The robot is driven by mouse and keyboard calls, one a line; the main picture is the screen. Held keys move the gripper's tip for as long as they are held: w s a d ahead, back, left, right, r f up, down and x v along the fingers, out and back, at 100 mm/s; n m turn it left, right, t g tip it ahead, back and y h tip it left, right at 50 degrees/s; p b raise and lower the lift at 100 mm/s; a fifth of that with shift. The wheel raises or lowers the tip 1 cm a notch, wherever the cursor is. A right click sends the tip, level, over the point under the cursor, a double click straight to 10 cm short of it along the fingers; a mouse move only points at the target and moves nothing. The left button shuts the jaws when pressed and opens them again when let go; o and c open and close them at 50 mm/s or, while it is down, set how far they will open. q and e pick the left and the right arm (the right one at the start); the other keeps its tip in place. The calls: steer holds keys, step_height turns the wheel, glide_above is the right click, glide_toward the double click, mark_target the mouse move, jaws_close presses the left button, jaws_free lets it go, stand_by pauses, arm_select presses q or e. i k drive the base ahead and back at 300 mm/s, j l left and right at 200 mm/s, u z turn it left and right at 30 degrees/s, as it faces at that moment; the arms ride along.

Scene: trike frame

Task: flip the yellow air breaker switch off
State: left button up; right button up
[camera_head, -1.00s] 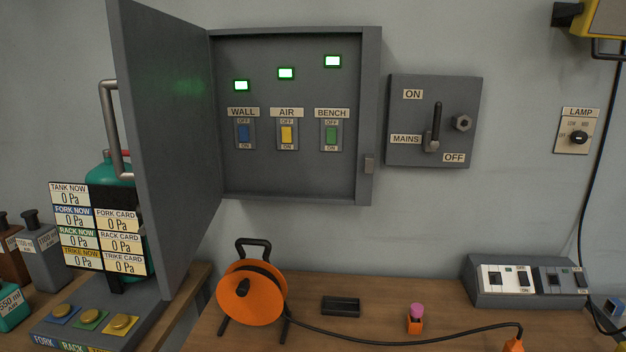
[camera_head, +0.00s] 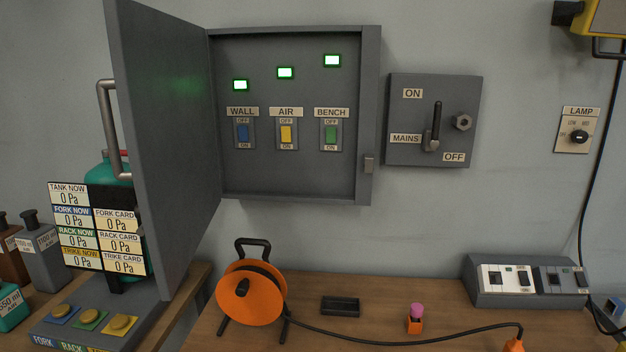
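The yellow air breaker switch (camera_head: 286,134) sits under the AIR label in the open grey breaker box (camera_head: 290,184), with OFF marked above it and ON below. A green-lit lamp (camera_head: 286,73) glows above it. The blue wall switch (camera_head: 242,133) is on its left and the green bench switch (camera_head: 331,134) on its right, each with a lit lamp above. The exact tilt of the yellow switch is too small to tell. Neither of my grippers is in view.
The box door (camera_head: 165,150) stands open to the left. The mains lever box (camera_head: 434,120) is on the wall to the right. On the bench below are an orange cable reel (camera_head: 252,305), a black tray (camera_head: 341,306) and a grey switch unit (camera_head: 528,281). The space before the breakers is clear.

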mark_target(287, 134)
steer(key=i+j, duration=0.1)
steer(key=j, duration=0.5)
steer(key=i+j+z, duration=0.15)
steer(key=j, duration=0.4)
steer(key=i+j, duration=0.1)
steer(key=j, duration=0.5)
steer(key=i+l, duration=0.1)
steer(key=l, duration=0.35)
steer(key=i+l, duration=0.1)
steer(key=l, duration=0.35)
steer(key=k+z, duration=0.05)
